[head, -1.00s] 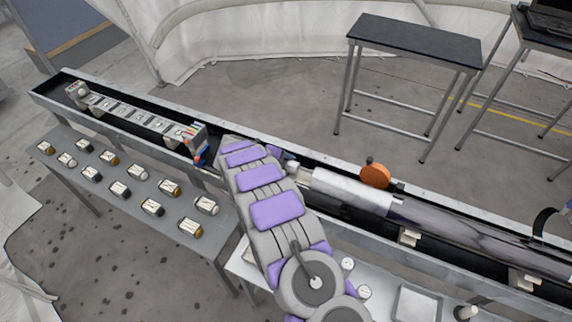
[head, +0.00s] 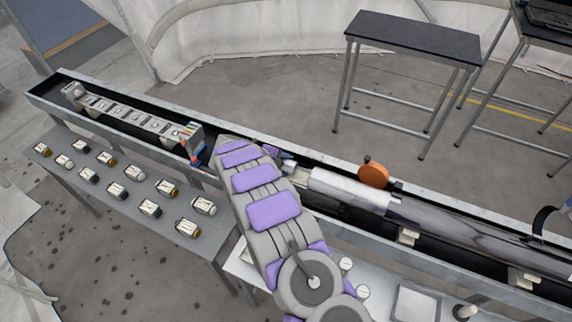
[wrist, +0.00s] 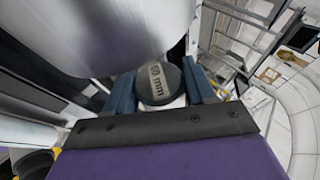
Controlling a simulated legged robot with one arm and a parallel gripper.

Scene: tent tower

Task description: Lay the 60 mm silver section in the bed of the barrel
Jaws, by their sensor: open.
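The silver section marked "60 mm" (wrist: 160,82) shows in the wrist view between the two dark blue fingers of my gripper (wrist: 163,90). My gripper is open around it; I cannot tell whether either finger touches it. A large silver cylinder (wrist: 100,30) fills the upper left of the wrist view, close to the section. In the head view the barrel (head: 350,188) lies along the long trough, its pale end just right of my arm. A small pale piece (head: 289,166) shows between my arm and that end.
The long trough (head: 225,128) runs from upper left to lower right. A rack of sections (head: 140,117) lies in its left part. An orange disc (head: 373,174) stands beside the barrel. A black-topped table (head: 415,38) stands behind.

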